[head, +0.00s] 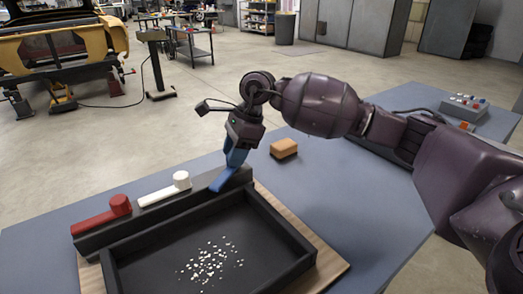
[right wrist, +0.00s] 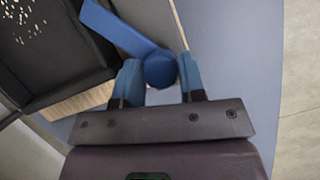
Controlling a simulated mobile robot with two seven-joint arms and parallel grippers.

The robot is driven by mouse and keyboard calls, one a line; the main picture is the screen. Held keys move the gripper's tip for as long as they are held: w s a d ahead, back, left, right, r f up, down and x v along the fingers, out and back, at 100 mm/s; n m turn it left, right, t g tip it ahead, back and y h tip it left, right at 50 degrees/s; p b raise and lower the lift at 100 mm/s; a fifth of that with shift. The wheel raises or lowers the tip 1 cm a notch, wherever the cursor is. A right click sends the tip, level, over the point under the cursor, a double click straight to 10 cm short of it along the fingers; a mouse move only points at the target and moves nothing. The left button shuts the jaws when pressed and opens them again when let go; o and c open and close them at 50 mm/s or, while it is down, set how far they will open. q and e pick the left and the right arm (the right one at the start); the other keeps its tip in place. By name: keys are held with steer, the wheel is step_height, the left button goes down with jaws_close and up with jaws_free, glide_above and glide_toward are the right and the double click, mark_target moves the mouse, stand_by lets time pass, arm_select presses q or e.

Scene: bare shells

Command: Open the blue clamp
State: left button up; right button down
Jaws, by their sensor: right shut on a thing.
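The blue clamp (head: 222,184) sits at the right end of a dark bar behind a black tray, its flat arm angled toward the tray's back rim. In the right wrist view it shows as a blue arm (right wrist: 118,28) with a round knob. My right gripper (head: 236,158) reaches down from above; its blue fingers (right wrist: 160,82) are on both sides of the knob and shut on it. In the head view the fingers mostly hide the knob. My left gripper is not in view.
A red clamp (head: 100,215) and a white clamp (head: 163,190) lie along the same dark bar (head: 150,218). The black tray (head: 285,228) holds white bits and stands on a wooden board (head: 330,262). An orange-brown sponge-like block (head: 284,148) lies behind right on the blue table (head: 350,190).

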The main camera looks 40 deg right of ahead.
steer(key=shift+r+m+t+p, duration=0.4)
steer(key=shift+m+p, duration=0.15)
steer(key=shift+m, duration=0.35)
steer(key=shift+s+m+p, duration=0.1)
steer(key=shift+m+p, duration=0.25)
steer(key=shift+m, duration=0.15)
steer(key=shift+m+t+h+p, duration=0.3)
steer(key=shift+m+t+p, duration=0.15)
steer(key=shift+m, duration=0.25)
steer(key=shift+f+m, duration=0.1)
steer(key=shift+m, duration=0.2)
steer(key=shift+f+m+t+p, duration=0.15)
steer(key=shift+m+t+p, duration=0.1)
steer(key=shift+m+p, duration=0.4)
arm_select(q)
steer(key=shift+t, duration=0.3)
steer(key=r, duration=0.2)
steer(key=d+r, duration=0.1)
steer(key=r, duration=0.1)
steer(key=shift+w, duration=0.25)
arm_select(e)
steer(key=shift+h, duration=0.3)
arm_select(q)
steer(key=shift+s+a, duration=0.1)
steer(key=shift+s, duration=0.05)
arm_select(e)
steer(key=shift+f+m, duration=0.15)
steer(key=shift+m, duration=0.1)
